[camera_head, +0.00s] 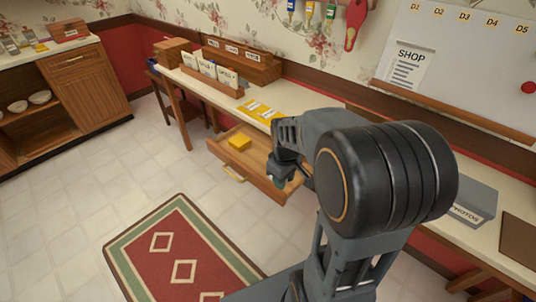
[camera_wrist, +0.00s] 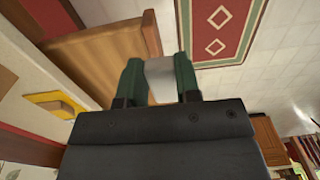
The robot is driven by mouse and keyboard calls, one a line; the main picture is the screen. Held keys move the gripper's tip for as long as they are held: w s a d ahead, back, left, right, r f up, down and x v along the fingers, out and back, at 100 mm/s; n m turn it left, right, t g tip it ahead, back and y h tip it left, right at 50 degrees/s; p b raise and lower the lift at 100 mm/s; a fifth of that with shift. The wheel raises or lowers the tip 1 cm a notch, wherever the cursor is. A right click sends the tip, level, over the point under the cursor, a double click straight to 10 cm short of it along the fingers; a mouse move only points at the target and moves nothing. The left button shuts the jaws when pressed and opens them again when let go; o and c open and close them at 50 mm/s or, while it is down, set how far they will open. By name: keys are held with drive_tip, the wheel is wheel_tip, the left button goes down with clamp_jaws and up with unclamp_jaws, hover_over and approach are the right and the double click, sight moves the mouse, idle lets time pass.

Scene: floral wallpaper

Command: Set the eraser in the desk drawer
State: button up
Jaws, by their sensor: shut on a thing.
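The desk drawer (camera_head: 222,152) is pulled out below the desk top. In the wrist view its wooden panel (camera_wrist: 100,52) lies left of the fingers. My gripper (camera_wrist: 160,80) has green fingers shut on a pale, whitish block, which looks like the eraser (camera_wrist: 160,82). In the head view my gripper (camera_head: 277,180) is at the right part of the drawer, and my arm hides some of that side. The block is not clear there. I cannot tell how high it is above the drawer.
Yellow packets (camera_head: 260,111) lie on the desk top above. A grey photos box (camera_head: 474,203) stands at right. A red rug (camera_head: 180,250) lies on open floor.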

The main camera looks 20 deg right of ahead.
drive_tip(key=w+d+f, duration=0.1)
drive_tip(key=w+f, duration=0.2)
drive_tip(key=w, duration=0.1)
drive_tip(key=w+d+f, duration=0.1)
drive_tip(key=w+f, duration=0.2)
drive_tip(key=w, duration=0.1)
drive_tip(key=w+d+f, duration=0.2)
drive_tip(key=w+f, duration=0.1)
drive_tip(key=w, duration=0.1)
drive_tip(key=shift+w, duration=0.15)
drive_tip(key=shift+w+d+f, duration=0.1)
drive_tip(key=shift+w+f, duration=0.1)
drive_tip(key=shift+f, duration=0.05)
drive_tip(key=shift+w+f, duration=0.1)
drive_tip(key=shift+f, duration=1.45)
drive_tip(key=shift+f+b, duration=0.1)
drive_tip(key=shift+b, duration=0.2)
drive_tip(key=shift+f, duration=0.1)
drive_tip(key=o, duration=0.9)
